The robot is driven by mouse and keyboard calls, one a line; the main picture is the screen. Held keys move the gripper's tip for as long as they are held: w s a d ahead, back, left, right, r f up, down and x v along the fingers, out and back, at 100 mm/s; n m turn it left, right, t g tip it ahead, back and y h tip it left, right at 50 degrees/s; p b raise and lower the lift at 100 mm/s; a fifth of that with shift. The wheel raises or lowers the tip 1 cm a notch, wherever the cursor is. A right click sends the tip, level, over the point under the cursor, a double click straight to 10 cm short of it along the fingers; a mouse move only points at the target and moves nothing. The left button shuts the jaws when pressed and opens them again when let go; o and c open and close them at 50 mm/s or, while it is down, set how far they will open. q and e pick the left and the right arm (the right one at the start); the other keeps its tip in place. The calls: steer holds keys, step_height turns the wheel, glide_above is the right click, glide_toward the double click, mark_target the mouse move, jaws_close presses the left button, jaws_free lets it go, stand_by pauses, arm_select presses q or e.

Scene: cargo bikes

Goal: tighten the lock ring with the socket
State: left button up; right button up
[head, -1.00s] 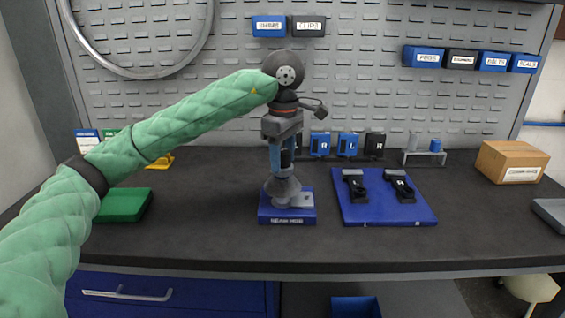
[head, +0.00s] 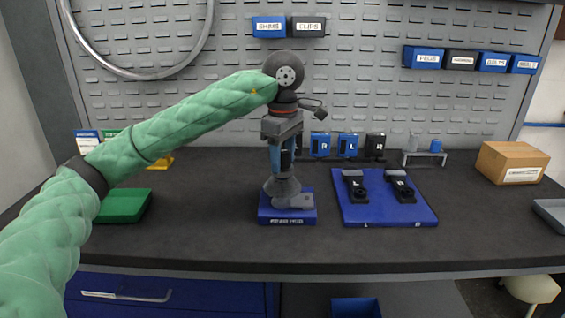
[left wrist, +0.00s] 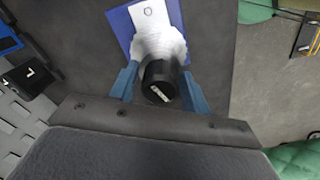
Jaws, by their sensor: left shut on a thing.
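My left gripper (head: 283,160) points straight down over the blue stand (head: 287,217) in the middle of the bench. Its blue fingers are shut on the dark socket (left wrist: 158,78), which is upright between them. Under the socket, a grey flared part (head: 282,188) sits on the stand; it also shows as a pale round shape in the left wrist view (left wrist: 160,42). The socket's lower end is at or just above this part; I cannot tell whether they touch. The lock ring cannot be made out separately. My right gripper is not in view.
A blue mat (head: 388,213) with two black parts lies right of the stand. A green box (head: 123,205) is at the left. A small rack (head: 424,158) and a cardboard box (head: 512,162) stand at the right. Labelled blue and black holders stand behind. The bench front is clear.

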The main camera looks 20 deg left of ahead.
arm_select(q)
steer(key=shift+f, duration=0.15)
steer(key=shift+f+m+b, duration=0.1)
steer(key=shift+m+b, duration=0.5)
steer(key=shift+m, duration=0.4)
steer(key=m+b, duration=0.1)
steer(key=m, duration=0.2)
steer(key=shift+m, duration=0.7)
steer(key=shift+m+b, duration=0.5)
steer(key=shift+m, duration=0.6)
steer(key=m, duration=0.4)
steer(key=shift+s+b, duration=0.1)
steer(key=shift+b, duration=0.3)
steer(key=shift+m, duration=0.3)
